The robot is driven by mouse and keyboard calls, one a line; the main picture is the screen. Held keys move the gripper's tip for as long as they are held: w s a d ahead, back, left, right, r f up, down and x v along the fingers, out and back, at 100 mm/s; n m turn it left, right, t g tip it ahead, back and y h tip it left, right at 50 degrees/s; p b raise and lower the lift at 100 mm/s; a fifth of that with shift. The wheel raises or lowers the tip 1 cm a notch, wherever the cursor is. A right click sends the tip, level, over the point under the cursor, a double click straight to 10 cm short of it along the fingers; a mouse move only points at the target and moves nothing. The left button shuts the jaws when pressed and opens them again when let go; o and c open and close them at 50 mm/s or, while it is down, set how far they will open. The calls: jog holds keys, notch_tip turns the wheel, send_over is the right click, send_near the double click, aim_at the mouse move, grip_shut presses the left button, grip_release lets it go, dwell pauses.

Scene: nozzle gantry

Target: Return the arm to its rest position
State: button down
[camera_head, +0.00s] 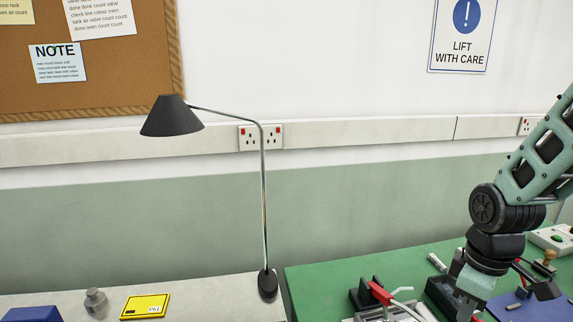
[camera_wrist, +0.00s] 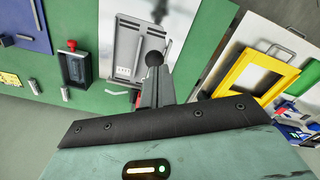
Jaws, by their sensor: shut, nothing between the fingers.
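My arm comes down from the right edge of the head view. My gripper (camera_head: 466,306) is low over the green bench top (camera_head: 315,285), at the bottom right of that view. In the wrist view my gripper (camera_wrist: 154,75) points out over the green bench, with its narrow grey fingers together. It is shut and holds nothing. A dark round shape shows at the fingertips; I cannot tell what it is. The lower edge of the head view cuts off part of the bench around the gripper.
A black tray (camera_head: 438,288), a red-handled fixture (camera_head: 380,294) and a blue mat (camera_head: 525,309) lie close around the gripper. A desk lamp (camera_head: 172,117) stands left, near a yellow box (camera_head: 145,306). A yellow frame (camera_wrist: 240,82) shows in the wrist view. The air between lamp and arm is clear.

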jog(key=s+a+f+b, duration=0.3)
jog(key=s+a+b, duration=0.3)
jog(key=a, duration=0.3)
jog(key=s+a+f+b, duration=0.3)
jog(key=s+a+b, duration=0.3)
jog(key=s+a, duration=0.3)
jog(key=shift+s+y, duration=0.15)
jog(key=shift+y, duration=0.15)
